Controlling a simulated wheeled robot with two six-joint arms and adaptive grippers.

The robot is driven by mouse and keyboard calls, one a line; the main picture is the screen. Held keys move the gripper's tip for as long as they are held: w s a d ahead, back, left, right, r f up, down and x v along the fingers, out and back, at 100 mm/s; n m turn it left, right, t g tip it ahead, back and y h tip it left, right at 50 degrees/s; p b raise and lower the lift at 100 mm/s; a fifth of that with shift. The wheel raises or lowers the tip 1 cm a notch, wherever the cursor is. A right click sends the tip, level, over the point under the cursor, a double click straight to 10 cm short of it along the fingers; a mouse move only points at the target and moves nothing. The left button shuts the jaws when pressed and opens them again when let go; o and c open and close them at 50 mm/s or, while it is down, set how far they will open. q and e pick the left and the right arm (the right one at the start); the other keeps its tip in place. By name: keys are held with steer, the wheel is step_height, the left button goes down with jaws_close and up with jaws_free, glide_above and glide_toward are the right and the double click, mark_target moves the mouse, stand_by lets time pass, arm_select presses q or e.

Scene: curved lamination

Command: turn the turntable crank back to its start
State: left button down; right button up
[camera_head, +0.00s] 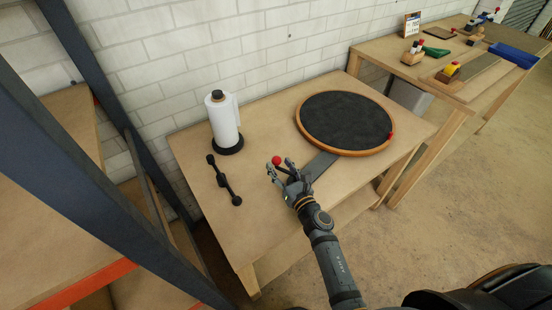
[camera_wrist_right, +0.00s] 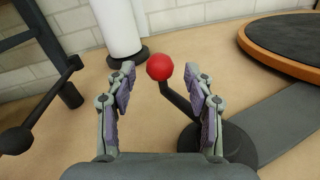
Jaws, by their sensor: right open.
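The turntable (camera_head: 343,120) is a round black disc with a wooden rim, lying at the right of the near table; part of it also shows in the right wrist view (camera_wrist_right: 290,40). A dark flat bar (camera_head: 320,165) runs from it toward the crank. The crank has a red ball knob (camera_head: 276,160) on a dark bent arm; in the right wrist view the knob (camera_wrist_right: 160,67) stands between and beyond the fingertips, above a round black base (camera_wrist_right: 222,143). My right gripper (camera_wrist_right: 163,85) is open, its fingers either side of the knob and apart from it. My left gripper is not in view.
A white paper roll (camera_head: 222,118) stands on a black base at the back left. A black double-ended bar tool (camera_head: 223,180) lies left of the crank. A dark rack post (camera_head: 90,90) stands at the left. A second bench (camera_head: 400,68) holds tools and a blue tray.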

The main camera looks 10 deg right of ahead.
mark_target(276, 161)
steer(key=shift+x, duration=1.6)
jaws_close()
